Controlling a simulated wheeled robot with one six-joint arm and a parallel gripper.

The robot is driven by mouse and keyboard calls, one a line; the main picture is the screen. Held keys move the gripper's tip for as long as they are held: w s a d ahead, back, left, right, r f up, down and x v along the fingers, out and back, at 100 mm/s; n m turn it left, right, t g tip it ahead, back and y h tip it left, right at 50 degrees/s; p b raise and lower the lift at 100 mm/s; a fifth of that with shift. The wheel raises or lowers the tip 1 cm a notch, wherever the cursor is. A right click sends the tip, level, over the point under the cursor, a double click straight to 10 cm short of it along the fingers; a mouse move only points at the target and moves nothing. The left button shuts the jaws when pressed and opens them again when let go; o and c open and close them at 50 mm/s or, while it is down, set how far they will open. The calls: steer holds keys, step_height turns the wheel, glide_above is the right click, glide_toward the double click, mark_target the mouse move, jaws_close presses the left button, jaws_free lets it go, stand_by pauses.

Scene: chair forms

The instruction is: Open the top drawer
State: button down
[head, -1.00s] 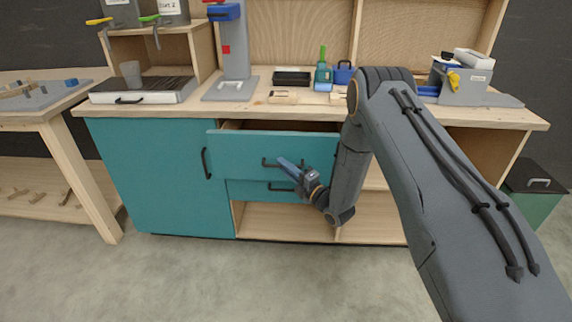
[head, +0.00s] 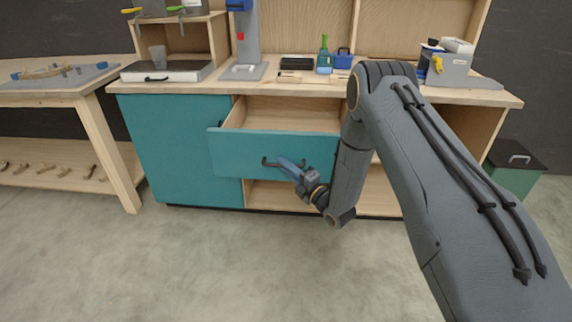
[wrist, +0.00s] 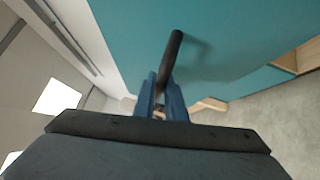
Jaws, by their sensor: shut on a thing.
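The top drawer (head: 235,152) has a teal front and stands well out from the workbench. Its open wooden inside (head: 285,113) shows, and I see nothing in the visible part. My gripper (head: 283,163) is at the drawer front, shut on the dark bar handle (head: 267,162). In the wrist view, the blue fingers (wrist: 161,100) sit on either side of the handle (wrist: 172,58), which stands out from the teal drawer front (wrist: 215,30). My arm hides the right end of the drawer.
A teal cabinet door (head: 170,150) is left of the drawer. Open wooden shelving (head: 268,195) lies below it. The worktop (head: 210,88) holds a grey press stand (head: 245,70), a black tray (head: 297,63) and tools. The grey floor (head: 240,260) in front is clear.

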steer(key=c, duration=1.8)
jaws_free()
steer(key=shift+s+d, duration=0.1)
steer(key=b+v, duration=0.1)
steer(key=v, duration=0.6)
steer(key=shift+s+d, duration=0.2)
steer(key=shift+s, duration=0.05)
steer(key=shift+s+f, duration=0.1)
